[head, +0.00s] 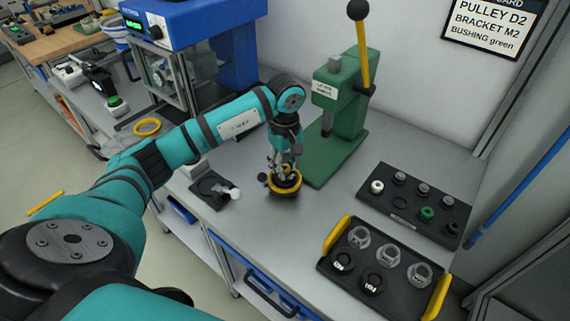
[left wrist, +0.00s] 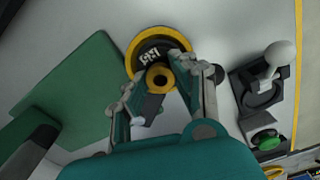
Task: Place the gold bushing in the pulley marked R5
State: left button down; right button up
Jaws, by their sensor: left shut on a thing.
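My left gripper (head: 284,172) reaches down over a black pulley in a yellow ring (head: 287,190) on the grey bench, in front of the green press. In the left wrist view the gripper (left wrist: 163,85) is shut on the gold bushing (left wrist: 160,77), a small ring with a dark hole. The bushing overlaps the near part of the black pulley (left wrist: 152,50); I cannot tell whether it touches it. White marking shows on the pulley, but I cannot read it surely. My right gripper is in neither view.
The green press (head: 338,125) stands right behind the pulley. A black fixture with a white knob (head: 215,190) lies to its left. A bushing tray (head: 385,205) and a yellow-handled tray (head: 338,262) with brackets and pulleys are at right. An order card (head: 492,25) hangs above.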

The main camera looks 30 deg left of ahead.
aim_at(285, 167)
pick_arm(q)
jog(key=c, duration=1)
grip_release()
jog(key=shift+f, duration=0.1)
jog(key=shift+c, duration=0.2)
jog(key=shift+r+p, duration=0.35)
jog(key=shift+w+r+b, duration=0.1)
jog(key=shift+r+b, duration=0.25)
notch_tip(285, 167, up, 11)
jog(key=b, duration=0.1)
jog(key=shift+b, duration=0.4)
